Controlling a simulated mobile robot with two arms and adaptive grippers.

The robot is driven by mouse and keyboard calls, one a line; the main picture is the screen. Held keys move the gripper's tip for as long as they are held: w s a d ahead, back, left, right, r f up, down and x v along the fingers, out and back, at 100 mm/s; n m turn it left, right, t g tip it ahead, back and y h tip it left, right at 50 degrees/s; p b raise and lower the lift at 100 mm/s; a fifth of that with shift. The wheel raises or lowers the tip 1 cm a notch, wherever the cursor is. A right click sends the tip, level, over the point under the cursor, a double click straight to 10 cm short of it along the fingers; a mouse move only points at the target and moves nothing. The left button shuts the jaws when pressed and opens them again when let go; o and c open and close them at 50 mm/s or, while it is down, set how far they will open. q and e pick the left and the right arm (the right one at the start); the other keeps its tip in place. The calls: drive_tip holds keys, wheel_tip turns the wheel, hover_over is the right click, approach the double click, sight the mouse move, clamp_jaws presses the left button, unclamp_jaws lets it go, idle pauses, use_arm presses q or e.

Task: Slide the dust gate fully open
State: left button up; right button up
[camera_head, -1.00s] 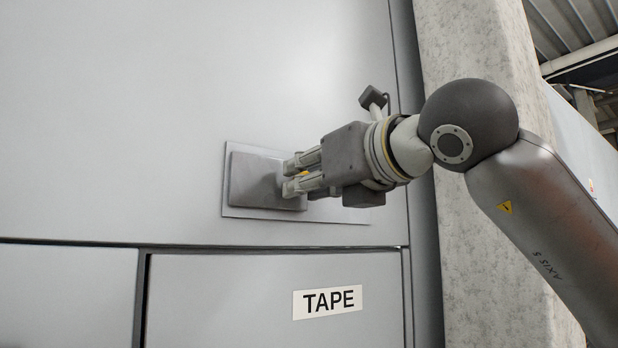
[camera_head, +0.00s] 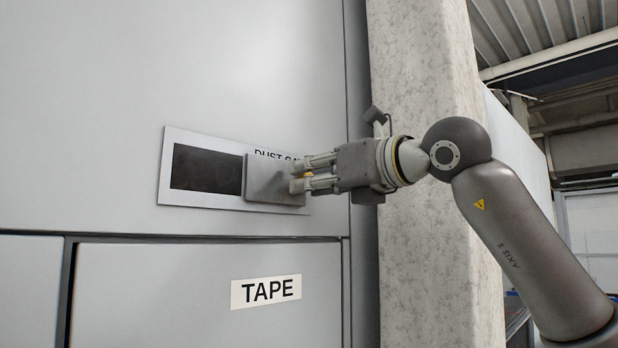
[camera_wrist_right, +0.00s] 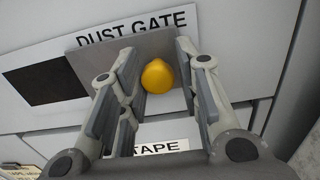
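The dust gate is a grey sliding plate (camera_head: 267,184) on a pale frame labelled DUST GATE. It covers the right part of the frame, and a dark opening (camera_head: 207,170) shows to its left. The plate also shows in the right wrist view (camera_wrist_right: 105,43), with a round yellow knob (camera_wrist_right: 158,76) on it. My right gripper (camera_head: 295,174) is at the plate, its fingers on either side of the knob. In the wrist view the left finger is close to the knob and a gap shows at the right finger; contact is unclear. My left gripper is out of view.
A panel with a TAPE label (camera_head: 266,291) lies below the gate, flush with the grey wall. A concrete pillar (camera_head: 425,60) stands just right of the wall, behind my right arm.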

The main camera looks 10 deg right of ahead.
drive_tip(key=shift+o, duration=1.3)
drive_tip(key=shift+d, duration=0.25)
drive_tip(key=v, duration=1.2)
